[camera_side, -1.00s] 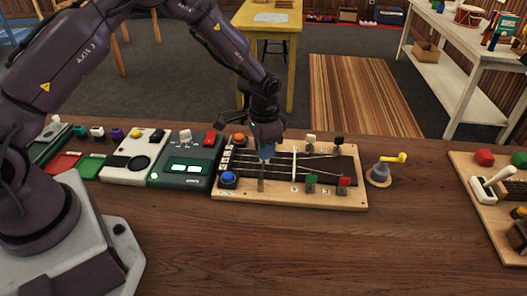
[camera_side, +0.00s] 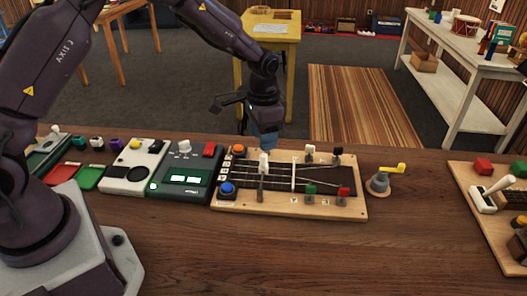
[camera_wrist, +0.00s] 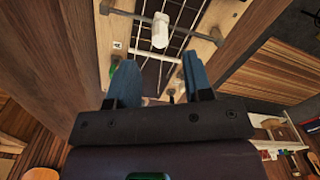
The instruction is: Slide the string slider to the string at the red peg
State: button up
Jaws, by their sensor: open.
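The string slider is a white upright knob (camera_side: 263,162) on a grey crossbar over the dark, stringed neck of a wooden board (camera_side: 290,208). In the wrist view the white knob (camera_wrist: 160,31) stands ahead of the fingertips. The red peg (camera_side: 344,192) is at the board's near right corner, beside a green peg (camera_side: 311,189). White (camera_side: 310,150) and black (camera_side: 337,150) pegs stand on the far side. My gripper (camera_side: 263,140) is above the board's far edge, apart from the knob. In the wrist view its blue fingers (camera_wrist: 158,78) are spread and empty.
Orange (camera_side: 238,150) and blue (camera_side: 227,188) buttons sit at the board's left end. A green device (camera_side: 185,172) stands close to its left. The front of the table is clear.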

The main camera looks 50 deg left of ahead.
aim_at(263, 156)
notch_tip(263, 156, up, 6)
dwell(0.5)
jog(key=s+r+n+t, duration=0.1)
jog(key=s+r+t, duration=0.1)
jog(key=s+r, duration=0.6)
jog(key=s+r+n+t, duration=0.2)
jog(key=s+r, duration=0.6)
jog(key=s, duration=1)
jog(key=shift+d+n+t, duration=0.25)
jog(key=shift+n+t, duration=0.05)
jog(key=shift+t, duration=0.5)
